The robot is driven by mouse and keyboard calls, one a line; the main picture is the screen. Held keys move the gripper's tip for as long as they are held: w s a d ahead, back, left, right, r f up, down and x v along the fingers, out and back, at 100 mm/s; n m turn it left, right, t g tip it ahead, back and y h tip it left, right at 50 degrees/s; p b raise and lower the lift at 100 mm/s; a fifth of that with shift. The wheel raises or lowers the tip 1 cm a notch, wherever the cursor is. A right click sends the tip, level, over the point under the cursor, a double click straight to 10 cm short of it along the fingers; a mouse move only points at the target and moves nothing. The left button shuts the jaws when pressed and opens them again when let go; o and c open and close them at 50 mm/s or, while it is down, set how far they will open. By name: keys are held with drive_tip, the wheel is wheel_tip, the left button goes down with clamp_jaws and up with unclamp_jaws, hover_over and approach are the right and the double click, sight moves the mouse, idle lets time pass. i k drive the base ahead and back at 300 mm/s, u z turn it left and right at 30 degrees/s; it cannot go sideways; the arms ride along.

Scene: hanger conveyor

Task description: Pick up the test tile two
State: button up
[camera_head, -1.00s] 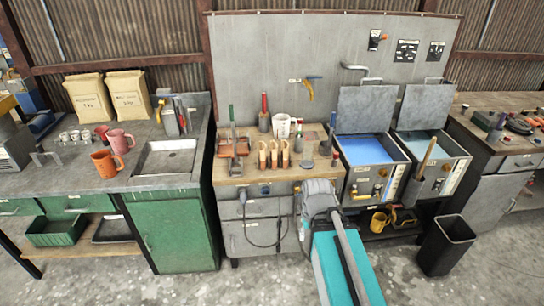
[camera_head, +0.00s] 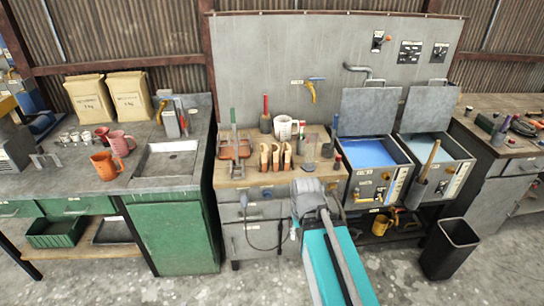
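Three small upright orange-tan pieces, which look like the test tiles, stand in a row on the wooden top of the middle bench: a left tile (camera_head: 264,158), a middle tile (camera_head: 275,157) and a right tile (camera_head: 287,156). I cannot read any marking that tells which one is tile two. My grey and teal arm rises from the bottom of the view, in front of this bench. Its grey upper part is below and right of the tiles, apart from them in the picture. My gripper's fingers cannot be made out. No tile is seen in its hold.
A white jug (camera_head: 284,127) stands behind the tiles, and an orange-brown tray (camera_head: 234,147) is to their left. A grey disc (camera_head: 309,167) lies to their right. Two open tanks with blue liquid (camera_head: 369,153) stand further right. A black bin (camera_head: 449,249) is on the floor.

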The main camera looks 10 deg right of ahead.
sight(275, 148)
drive_tip(key=i, duration=0.9)
drive_tip(key=z, duration=0.05)
